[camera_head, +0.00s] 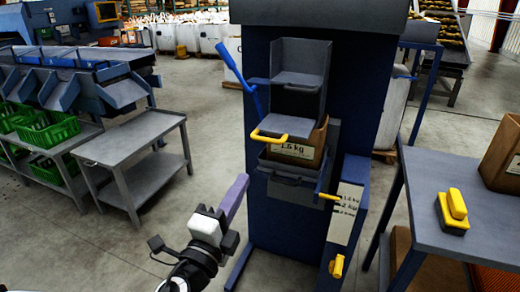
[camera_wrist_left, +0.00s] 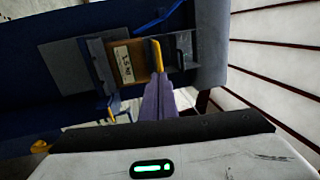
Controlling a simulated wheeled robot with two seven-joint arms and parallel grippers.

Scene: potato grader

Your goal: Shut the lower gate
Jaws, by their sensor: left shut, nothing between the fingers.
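The blue bagging machine (camera_head: 262,190) stands in the middle of the head view. A grey gate plate (camera_head: 287,125) sticks out from its front, roughly level, with a yellow loop handle (camera_head: 268,137) on its front edge. I take this as the lower gate, standing open. A brown bag with a kg label (camera_head: 297,151) sits below it. My left gripper (camera_head: 240,180), with purple fingers, is shut and empty, below and left of the handle. In the left wrist view the fingertips (camera_wrist_left: 158,82) point at the yellow handle (camera_wrist_left: 155,54); contact is unclear. My right gripper is out of view.
A grey upper chute (camera_head: 300,66) sits above the plate, with a blue lever (camera_head: 245,78) at its left. Yellow handles (camera_head: 337,266) stick out at lower right. A table (camera_head: 465,195) with a yellow block (camera_head: 452,212) stands right, a grey cart (camera_head: 133,147) left.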

